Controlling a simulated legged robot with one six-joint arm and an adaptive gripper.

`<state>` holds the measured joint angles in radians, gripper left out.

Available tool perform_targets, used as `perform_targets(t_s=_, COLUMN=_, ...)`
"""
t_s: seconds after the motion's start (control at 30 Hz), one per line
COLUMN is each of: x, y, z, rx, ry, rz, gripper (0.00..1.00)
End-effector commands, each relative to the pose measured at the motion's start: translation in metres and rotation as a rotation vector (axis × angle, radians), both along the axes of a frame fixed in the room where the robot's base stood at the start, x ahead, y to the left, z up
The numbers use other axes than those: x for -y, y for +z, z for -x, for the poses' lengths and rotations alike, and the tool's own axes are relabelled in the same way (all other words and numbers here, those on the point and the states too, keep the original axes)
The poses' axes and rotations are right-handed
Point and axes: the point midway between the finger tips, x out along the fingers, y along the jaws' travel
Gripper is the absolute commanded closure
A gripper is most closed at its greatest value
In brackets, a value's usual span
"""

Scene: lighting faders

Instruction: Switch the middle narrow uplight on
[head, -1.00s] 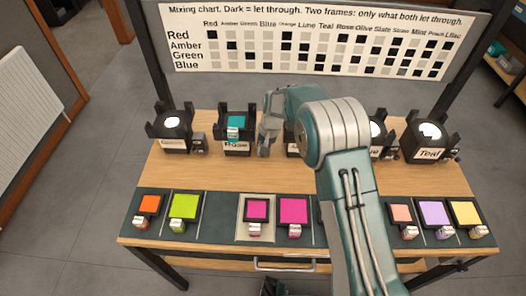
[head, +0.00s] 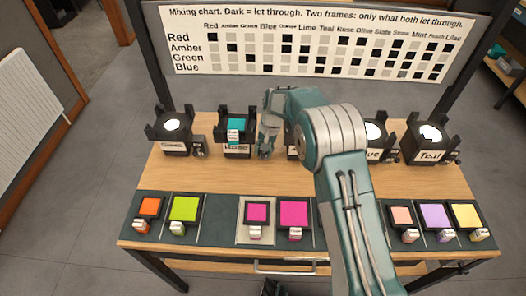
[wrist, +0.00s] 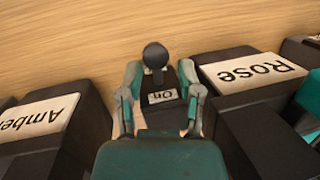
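A row of dark uplights stands on the wooden bench. From the left they are Green (head: 174,132), Rose (head: 237,146) with a teal frame in its top, one mostly hidden behind my arm, Blue (head: 375,140) and Teal (head: 428,142). In the wrist view, Rose (wrist: 262,118) is at right and Amber (wrist: 50,125) at left. Between them is a small switch box with a dark round knob (wrist: 155,56) and an "On" label (wrist: 162,96). My gripper (wrist: 160,78) is open, its fingers on either side of this box; contact is unclear. It also shows in the head view (head: 267,150).
A mixing chart (head: 320,50) stands behind the bench. Coloured frames, including orange (head: 149,206), lime (head: 184,208), two pinks (head: 294,213) and yellow (head: 466,214), lie on a dark front strip. Bare wood (head: 210,177) lies between the rows.

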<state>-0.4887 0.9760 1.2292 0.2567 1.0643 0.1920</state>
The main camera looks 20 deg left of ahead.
Motion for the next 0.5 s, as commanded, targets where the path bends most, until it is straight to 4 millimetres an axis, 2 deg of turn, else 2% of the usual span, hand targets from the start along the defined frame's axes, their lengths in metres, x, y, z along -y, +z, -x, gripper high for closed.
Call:
perform_targets(t_s=0.27, x=0.002, y=0.003, z=0.0, rx=-0.003, ry=0.001, rz=0.0, gripper=0.53)
perform_targets(t_s=0.37, x=0.003, y=0.015, z=-0.003, rx=-0.001, ry=0.001, rz=-0.001, gripper=0.53)
perform_targets(t_s=0.5, x=0.006, y=0.041, z=-0.009, rx=0.0, ry=0.0, rz=-0.001, gripper=0.53)
